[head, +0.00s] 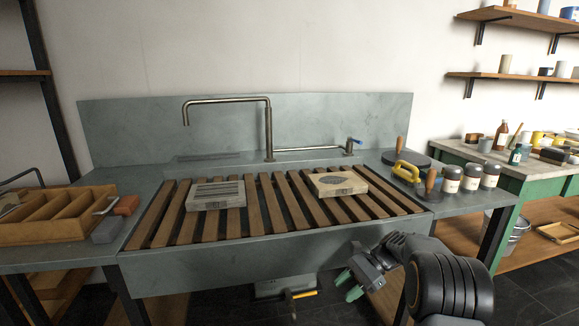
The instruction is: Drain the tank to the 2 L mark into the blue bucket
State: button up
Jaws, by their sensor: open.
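My gripper (348,285) has green fingertips and is open and empty, in front of the sink's front face at the lower right. Below the sink, a pale grey box-like thing (270,289) shows in part, with a yellow-orange handle (303,294) on a dark stem at its right. I cannot tell whether this is the tank. My gripper is to the right of that handle and apart from it. No level marks can be made out. No blue bucket shows in the head view.
The stone sink (220,268) carries wooden slats with two stone blocks. A tap (268,130) stands behind; a blue-handled valve (355,141) is at its right. Jars (471,177) crowd the right counter. A grey bucket (518,228) stands under the green bench (465,157).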

jog(key=s+r+n+t+h+p, duration=0.2)
jog(key=s+r+n+h+p, duration=0.1)
jog(key=s+r+p, duration=0.4)
jog(key=s+r+n+t+h+p, duration=0.3)
jog(key=s+r+p, duration=0.4)
jog(key=r, duration=0.7)
jog(key=s+r+n+t+h+p, duration=0.2)
jog(key=s+r+n+h+p, duration=0.2)
jog(key=s+r+n+p, duration=0.3)
notch_tip(320, 180, up, 4)
jog(key=shift+d+f+h+p, duration=0.1)
jog(key=shift+d+h+p, duration=0.25)
jog(key=shift+p, duration=0.55)
